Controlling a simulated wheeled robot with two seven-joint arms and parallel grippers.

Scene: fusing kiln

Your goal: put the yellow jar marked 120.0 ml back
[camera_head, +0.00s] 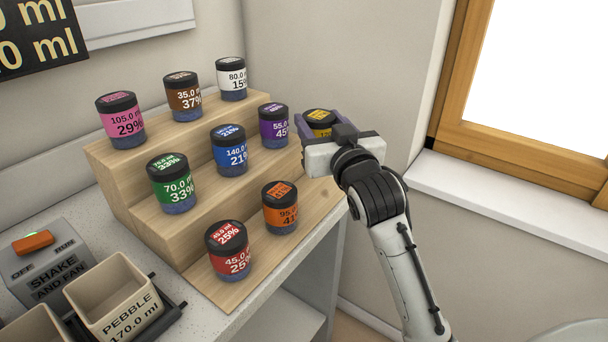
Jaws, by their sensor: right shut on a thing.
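The yellow jar (320,121) has a black lid with a yellow label and shows behind my right gripper, at the right end of the stepped wooden rack (205,262). My right gripper (318,133) is shut on it. The gripper hides most of the jar's body and its 120.0 ml marking. I cannot tell whether the jar's base touches the rack. The purple jar (273,127) stands just left of it, and the orange jar (279,210) stands on a lower step in front. My left gripper is not in view.
Several other jars stand on the rack, including blue (229,152), white (231,80), green (172,186) and red (228,252). A window sill (500,205) lies at right.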

